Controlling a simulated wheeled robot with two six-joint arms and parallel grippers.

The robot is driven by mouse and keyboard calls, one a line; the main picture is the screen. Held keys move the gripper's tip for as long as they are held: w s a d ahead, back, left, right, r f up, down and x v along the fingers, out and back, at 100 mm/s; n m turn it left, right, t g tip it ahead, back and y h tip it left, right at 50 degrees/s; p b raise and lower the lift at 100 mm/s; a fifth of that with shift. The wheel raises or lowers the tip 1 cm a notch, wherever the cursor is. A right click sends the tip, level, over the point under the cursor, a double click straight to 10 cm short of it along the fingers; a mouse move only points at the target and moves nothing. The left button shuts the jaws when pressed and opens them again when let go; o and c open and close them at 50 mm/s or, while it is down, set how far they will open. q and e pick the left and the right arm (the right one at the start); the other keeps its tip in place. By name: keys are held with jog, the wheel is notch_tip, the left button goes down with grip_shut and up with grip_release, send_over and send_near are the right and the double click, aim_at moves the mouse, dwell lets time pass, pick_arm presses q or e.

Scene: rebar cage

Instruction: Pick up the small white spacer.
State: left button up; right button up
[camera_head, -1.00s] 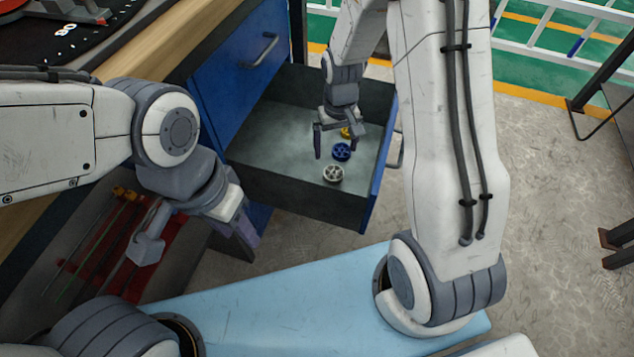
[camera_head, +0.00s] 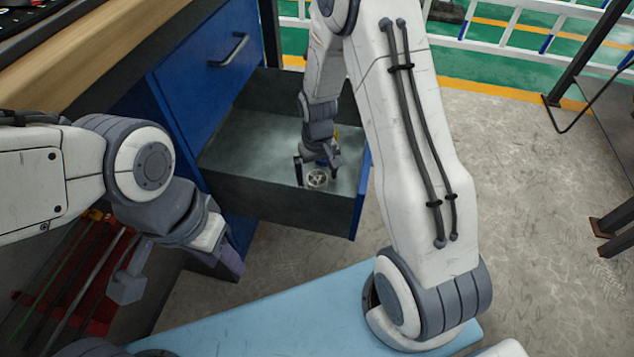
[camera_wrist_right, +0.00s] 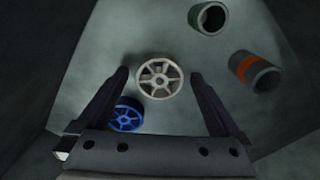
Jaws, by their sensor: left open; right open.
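The small white spacer (camera_head: 317,178) is a spoked wheel lying on the floor of the open drawer, near its front wall. It also shows in the right wrist view (camera_wrist_right: 160,79), just beyond and between the fingertips. My right gripper (camera_head: 318,172) is inside the drawer, open and empty, with its fingers to either side of the spacer; its tips also show in the right wrist view (camera_wrist_right: 159,74). I cannot tell whether they touch it. My left gripper (camera_head: 180,280) is open and empty, outside the drawer at the lower left.
A blue spacer (camera_wrist_right: 125,115) lies close by, partly behind the left finger. The drawer (camera_head: 280,205) has dark walls around the right gripper. A yellow piece shows behind it.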

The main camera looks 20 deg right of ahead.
jog(key=shift+r, duration=0.1)
jog(key=shift+c, duration=0.3)
jog(key=c, duration=1.3)
